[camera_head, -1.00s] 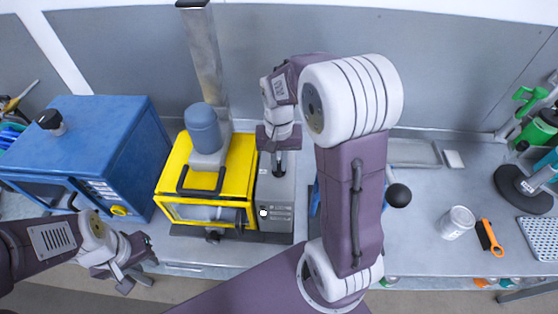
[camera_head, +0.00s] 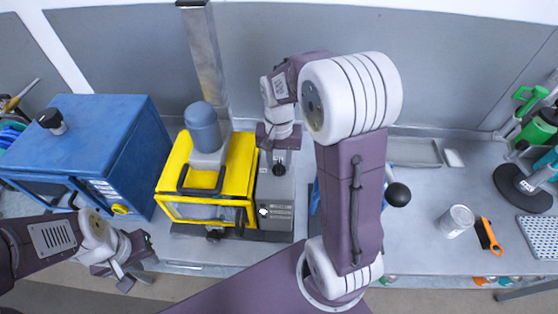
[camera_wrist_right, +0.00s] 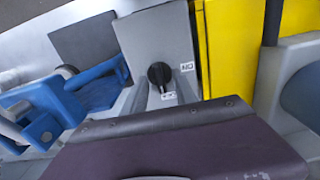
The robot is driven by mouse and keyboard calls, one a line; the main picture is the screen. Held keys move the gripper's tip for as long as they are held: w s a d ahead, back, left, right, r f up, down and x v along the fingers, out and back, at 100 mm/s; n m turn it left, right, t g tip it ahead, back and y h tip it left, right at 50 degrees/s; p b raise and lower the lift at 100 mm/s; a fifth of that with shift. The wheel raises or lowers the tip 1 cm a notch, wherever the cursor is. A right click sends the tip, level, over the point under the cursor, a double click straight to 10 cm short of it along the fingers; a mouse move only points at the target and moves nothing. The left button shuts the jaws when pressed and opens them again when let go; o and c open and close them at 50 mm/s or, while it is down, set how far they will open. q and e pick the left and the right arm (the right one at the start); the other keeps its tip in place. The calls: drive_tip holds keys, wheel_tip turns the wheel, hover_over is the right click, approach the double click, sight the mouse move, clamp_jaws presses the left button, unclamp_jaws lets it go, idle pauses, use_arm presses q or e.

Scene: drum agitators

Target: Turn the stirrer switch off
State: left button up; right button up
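The stirrer (camera_head: 212,170) is a yellow frame with a blue-grey motor on top. A grey control box (camera_head: 276,190) stands against its right side. A black knob (camera_wrist_right: 159,75), the switch, sits on the grey box with small white labels beside it in the right wrist view. My right gripper (camera_head: 279,158) is above the back part of the box. Its two grey fingers (camera_wrist_right: 163,93) are apart and empty, one toward each side of the knob; whether they touch it I cannot tell. My left gripper (camera_head: 138,264) is open and empty, low in front of the bench's left part.
A blue cabinet (camera_head: 95,140) stands left of the stirrer. My right arm hides much of the bench right of the box, including most of a blue item (camera_wrist_right: 100,85). A white can (camera_head: 457,220) and an orange-handled tool (camera_head: 491,236) lie further right.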

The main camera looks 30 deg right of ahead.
sight(279, 164)
wheel_tip(279, 164, up, 9)
drive_tip(key=b, duration=0.1)
idle(0.4)
